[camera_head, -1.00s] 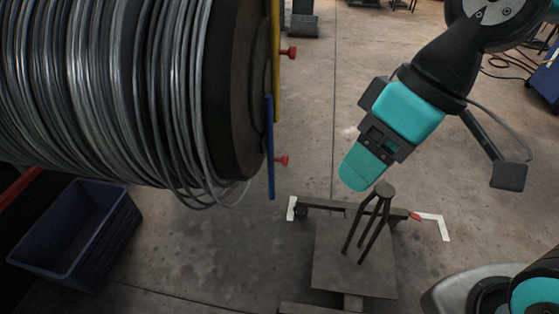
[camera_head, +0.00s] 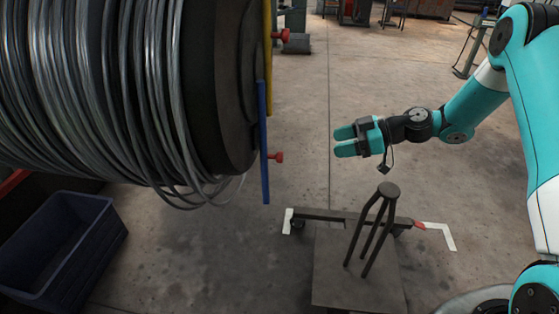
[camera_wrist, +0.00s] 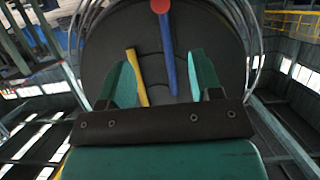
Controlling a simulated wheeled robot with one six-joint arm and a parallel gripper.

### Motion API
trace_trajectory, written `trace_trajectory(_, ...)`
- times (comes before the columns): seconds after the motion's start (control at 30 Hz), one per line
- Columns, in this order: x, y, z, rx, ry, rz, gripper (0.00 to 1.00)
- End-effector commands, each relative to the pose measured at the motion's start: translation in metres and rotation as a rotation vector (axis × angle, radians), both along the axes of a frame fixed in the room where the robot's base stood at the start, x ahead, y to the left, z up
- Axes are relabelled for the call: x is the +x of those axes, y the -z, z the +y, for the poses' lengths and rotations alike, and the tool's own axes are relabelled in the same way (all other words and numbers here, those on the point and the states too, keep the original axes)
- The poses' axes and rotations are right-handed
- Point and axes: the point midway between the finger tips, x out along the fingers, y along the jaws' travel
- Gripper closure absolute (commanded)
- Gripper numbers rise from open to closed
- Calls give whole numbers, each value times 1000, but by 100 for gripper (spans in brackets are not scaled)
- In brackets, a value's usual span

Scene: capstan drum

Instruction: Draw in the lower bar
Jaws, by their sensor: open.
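The blue bar (camera_head: 264,150) is the lower of two bars on the flat face of the drum (camera_head: 222,90). A red knob (camera_head: 276,157) stands out beside it. The yellow bar (camera_head: 267,50) is above it, with another red knob (camera_head: 281,35). My gripper (camera_head: 342,141) is open and empty, its fingers pointing left at the drum face, a clear gap right of the blue bar. In the wrist view, the blue bar (camera_wrist: 168,50) and yellow bar (camera_wrist: 138,72) show between or beyond my fingers (camera_wrist: 160,70), with one red knob (camera_wrist: 160,6) at the top edge.
Grey wire (camera_head: 90,90) is wound on the drum, with loose loops hanging below. A dark blue crate (camera_head: 60,250) stands at lower left. A three-legged dark stand (camera_head: 388,190) rises from a low platform (camera_head: 340,270) below my gripper. Open floor lies behind.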

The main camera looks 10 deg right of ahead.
Motion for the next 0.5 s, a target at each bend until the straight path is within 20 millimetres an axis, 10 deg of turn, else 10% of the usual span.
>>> trace_trajectory(0.5, 27, 37, 90, -2, -7, 1, 42)
